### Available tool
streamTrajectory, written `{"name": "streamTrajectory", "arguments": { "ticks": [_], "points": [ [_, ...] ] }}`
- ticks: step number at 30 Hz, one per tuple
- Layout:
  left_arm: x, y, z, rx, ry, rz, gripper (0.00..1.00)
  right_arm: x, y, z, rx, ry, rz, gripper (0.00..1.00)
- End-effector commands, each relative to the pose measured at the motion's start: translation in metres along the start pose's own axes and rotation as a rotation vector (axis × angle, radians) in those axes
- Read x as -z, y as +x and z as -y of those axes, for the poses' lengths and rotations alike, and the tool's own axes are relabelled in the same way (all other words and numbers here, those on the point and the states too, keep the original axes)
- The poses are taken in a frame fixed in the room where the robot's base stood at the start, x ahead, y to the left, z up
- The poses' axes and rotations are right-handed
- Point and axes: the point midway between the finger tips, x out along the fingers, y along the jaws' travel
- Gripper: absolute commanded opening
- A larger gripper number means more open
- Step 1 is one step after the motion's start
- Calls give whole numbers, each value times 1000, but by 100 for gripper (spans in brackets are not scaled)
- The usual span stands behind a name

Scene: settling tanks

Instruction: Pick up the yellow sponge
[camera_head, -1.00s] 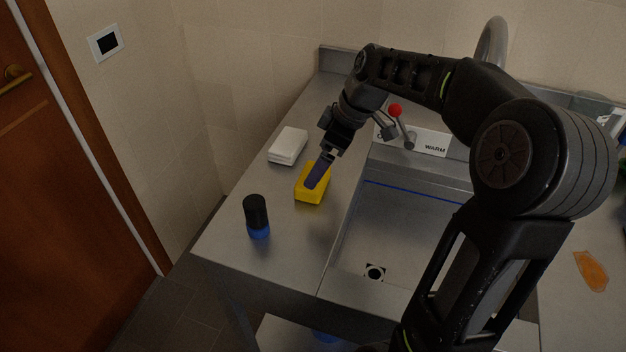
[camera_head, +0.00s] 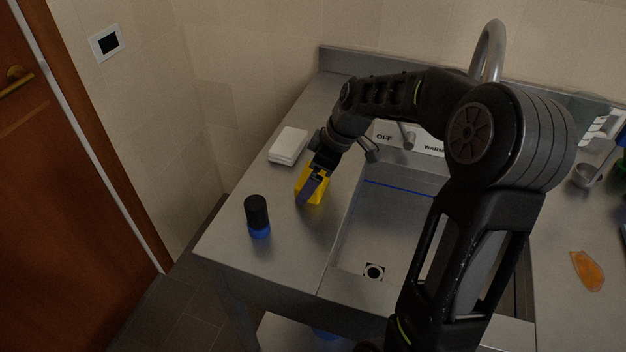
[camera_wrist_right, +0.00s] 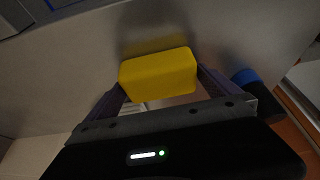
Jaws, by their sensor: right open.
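The yellow sponge (camera_head: 322,187) lies on the metal counter left of the sink, partly hidden by my right gripper (camera_head: 308,187). In the right wrist view the sponge (camera_wrist_right: 158,75) sits between the two fingers of my right gripper (camera_wrist_right: 160,85). The fingers are open, one on each side of it. I cannot tell whether either finger touches it. My left gripper is in neither view.
A white block (camera_head: 288,146) lies just behind the sponge. A black and blue cylinder (camera_head: 257,216) stands near the counter's front left. The sink (camera_head: 395,225) is to the right, with a tap (camera_head: 490,50) behind. An orange piece (camera_head: 587,270) lies far right.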

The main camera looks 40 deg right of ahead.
Motion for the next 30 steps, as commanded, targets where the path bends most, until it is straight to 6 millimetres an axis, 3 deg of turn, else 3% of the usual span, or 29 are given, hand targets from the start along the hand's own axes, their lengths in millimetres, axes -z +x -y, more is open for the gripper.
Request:
{"name": "streamTrajectory", "arguments": {
  "ticks": [14, 30],
  "points": [
    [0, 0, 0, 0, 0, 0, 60, 0, 0, 0, 0, 0, 0, 100],
    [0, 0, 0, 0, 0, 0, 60, 0, 0, 0, 0, 0, 0, 56]
  ]
}}
